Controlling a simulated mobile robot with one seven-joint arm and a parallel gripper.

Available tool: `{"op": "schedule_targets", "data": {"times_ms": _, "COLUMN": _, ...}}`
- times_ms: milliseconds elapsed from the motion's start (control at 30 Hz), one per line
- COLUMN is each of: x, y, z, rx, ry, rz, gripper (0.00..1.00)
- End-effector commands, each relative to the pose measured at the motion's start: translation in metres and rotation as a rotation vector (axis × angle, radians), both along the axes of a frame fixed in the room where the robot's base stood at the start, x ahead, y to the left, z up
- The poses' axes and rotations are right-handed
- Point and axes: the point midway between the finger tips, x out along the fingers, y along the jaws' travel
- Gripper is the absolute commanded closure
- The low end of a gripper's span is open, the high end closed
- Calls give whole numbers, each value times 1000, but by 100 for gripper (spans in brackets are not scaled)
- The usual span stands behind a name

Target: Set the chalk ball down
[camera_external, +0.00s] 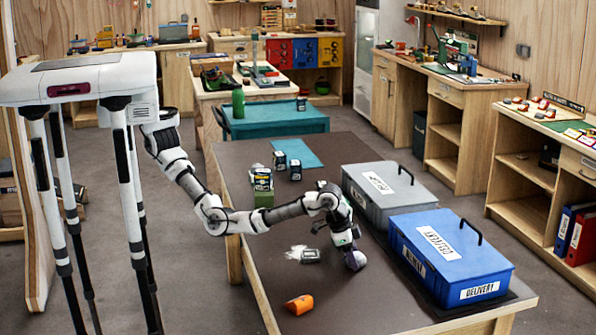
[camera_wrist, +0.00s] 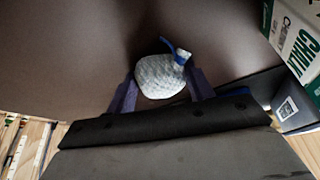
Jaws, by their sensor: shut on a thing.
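The chalk ball (camera_wrist: 160,77) is a white, textured round bag with a blue tie at its neck. In the wrist view it sits between the two purple fingers of my gripper (camera_wrist: 160,88), which is shut on it. In the external view my gripper (camera_external: 354,258) points down low over the dark tabletop (camera_external: 375,300), left of the blue delivery box. The ball is small and partly hidden by the fingers there. I cannot tell whether it touches the tabletop.
A blue delivery box (camera_external: 450,258) and a grey lidded box (camera_external: 388,192) stand to the right. A white-and-grey pack (camera_external: 305,255) and an orange item (camera_external: 299,305) lie nearby. A chalk carton (camera_wrist: 295,40) shows in the wrist view. The front tabletop has bare room.

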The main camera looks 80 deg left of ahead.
Motion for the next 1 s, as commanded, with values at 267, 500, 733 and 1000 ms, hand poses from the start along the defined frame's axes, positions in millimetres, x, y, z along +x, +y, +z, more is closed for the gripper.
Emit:
{"op": "schedule_targets", "data": {"times_ms": 267, "x": 0, "y": 0, "z": 0, "rx": 0, "ry": 0, "rz": 0, "gripper": 26}}
{"op": "schedule_targets", "data": {"times_ms": 500, "x": 0, "y": 0, "z": 3, "rx": -1, "ry": 0, "rz": 0, "gripper": 26}}
{"op": "schedule_targets", "data": {"times_ms": 733, "x": -12, "y": 5, "z": 33, "rx": -3, "ry": -3, "rz": 1, "gripper": 26}}
{"op": "schedule_targets", "data": {"times_ms": 1000, "x": -32, "y": 13, "z": 87, "rx": -3, "ry": -3, "rz": 1, "gripper": 26}}
